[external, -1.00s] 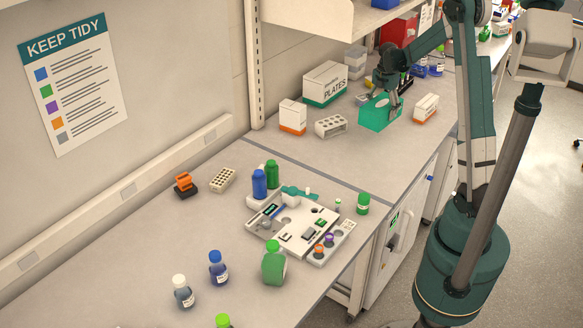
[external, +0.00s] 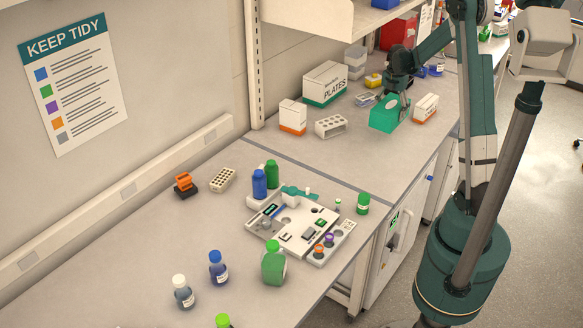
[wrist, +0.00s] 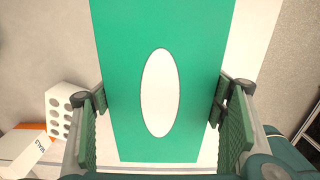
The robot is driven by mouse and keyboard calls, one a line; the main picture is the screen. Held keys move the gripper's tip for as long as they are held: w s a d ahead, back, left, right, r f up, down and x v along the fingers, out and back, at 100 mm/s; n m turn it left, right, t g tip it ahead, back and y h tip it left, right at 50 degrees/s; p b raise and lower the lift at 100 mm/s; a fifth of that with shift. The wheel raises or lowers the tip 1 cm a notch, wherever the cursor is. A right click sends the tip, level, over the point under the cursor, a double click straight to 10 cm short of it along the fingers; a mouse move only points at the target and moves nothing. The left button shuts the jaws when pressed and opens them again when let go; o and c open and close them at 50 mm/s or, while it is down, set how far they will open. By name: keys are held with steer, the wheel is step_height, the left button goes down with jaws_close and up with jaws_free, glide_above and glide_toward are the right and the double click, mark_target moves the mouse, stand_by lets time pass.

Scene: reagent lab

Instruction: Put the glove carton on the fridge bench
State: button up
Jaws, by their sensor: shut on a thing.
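The glove carton, a green box with a white oval on top (external: 383,119), is over the far bench section (external: 352,166). In the wrist view the carton (wrist: 120,30) fills the middle between my fingers. My gripper (external: 393,101) points down and is shut on the carton; its green finger pads (wrist: 165,125) flank the two sides. I cannot tell whether the carton's underside is clear of the bench. No label marks the fridge bench; a white cabinet with a small display (external: 393,240) stands under the worktop.
Left of the carton are a white tube rack (external: 331,126), an orange-and-white carton (external: 292,117) and a plates box (external: 325,84). Another orange-and-white carton (external: 426,107) is close on its right. The nearer bench (external: 130,262) has bottles and a white instrument (external: 293,226), with bare areas.

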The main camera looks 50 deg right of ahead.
mark_target(391, 104)
steer(key=shift+f, duration=2.45)
steer(key=shift+f, duration=1.85)
steer(key=shift+f, duration=0.1)
steer(key=o, duration=1.1)
steer(key=shift+o, duration=0.2)
steer(key=shift+r, duration=6.15)
